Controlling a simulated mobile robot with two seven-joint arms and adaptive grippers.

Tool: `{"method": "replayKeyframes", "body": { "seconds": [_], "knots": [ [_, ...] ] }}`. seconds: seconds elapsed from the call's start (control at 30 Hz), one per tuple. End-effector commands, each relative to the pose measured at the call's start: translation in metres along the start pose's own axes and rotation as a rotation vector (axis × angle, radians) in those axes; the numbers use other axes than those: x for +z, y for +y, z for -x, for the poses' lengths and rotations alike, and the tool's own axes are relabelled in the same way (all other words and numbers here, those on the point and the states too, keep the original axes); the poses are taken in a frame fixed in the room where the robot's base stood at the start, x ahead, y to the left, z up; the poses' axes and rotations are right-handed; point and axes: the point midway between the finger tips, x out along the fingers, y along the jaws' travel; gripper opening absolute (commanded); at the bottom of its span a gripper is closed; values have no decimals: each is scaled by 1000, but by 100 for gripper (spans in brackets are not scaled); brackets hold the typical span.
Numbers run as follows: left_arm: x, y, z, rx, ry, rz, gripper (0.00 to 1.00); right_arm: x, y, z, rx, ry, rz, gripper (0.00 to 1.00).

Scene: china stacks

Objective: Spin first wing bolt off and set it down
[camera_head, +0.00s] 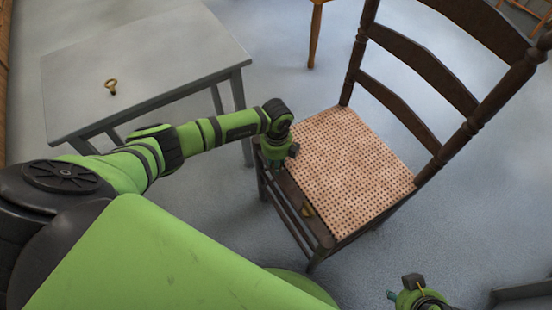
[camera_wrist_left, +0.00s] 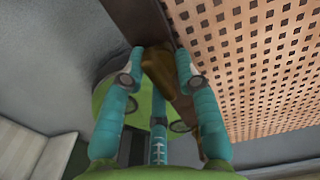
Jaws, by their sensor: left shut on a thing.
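The dark wooden chair (camera_head: 326,240) with a woven cane seat (camera_head: 350,160) stands at the centre right. My left gripper (camera_head: 277,164) points down at the seat's left front corner. In the left wrist view its teal fingers (camera_wrist_left: 160,62) are shut on a brass wing bolt (camera_wrist_left: 158,75) at the dark front rail (camera_wrist_left: 182,105). Whether its threads are still in the rail is hidden. Another brass wing bolt (camera_head: 307,210) sits further along the front rail. A brass wing bolt (camera_head: 111,86) also lies on the grey table (camera_head: 165,50). My right gripper (camera_head: 393,294) is partly cut off at the bottom right, its jaws unclear.
The table top has wide free room around its bolt. The chair's tall ladder back (camera_head: 420,65) rises at the right. Another wooden leg (camera_head: 315,35) stands at the top. The grey floor (camera_head: 270,75) between table and chair is clear.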

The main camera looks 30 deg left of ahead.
Motion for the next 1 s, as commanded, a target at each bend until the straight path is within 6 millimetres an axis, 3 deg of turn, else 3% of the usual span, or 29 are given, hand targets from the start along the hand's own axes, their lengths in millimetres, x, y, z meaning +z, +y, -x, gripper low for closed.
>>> {"method": "replayKeyframes", "body": {
  "seconds": [0.33, 0.73, 1.0],
  "knots": [
    [-2, -4, 4, -9, 5, 23, 0, -1, 0, 3, 0, 0, 0, 40],
    [-2, -4, 6, -8, 7, 338, 0, -8, 1, 26, 0, 0, 0, 40],
    [-2, -4, 3, -10, 7, 404, 0, -8, 1, 28, 0, 0, 0, 40]
  ]
}}
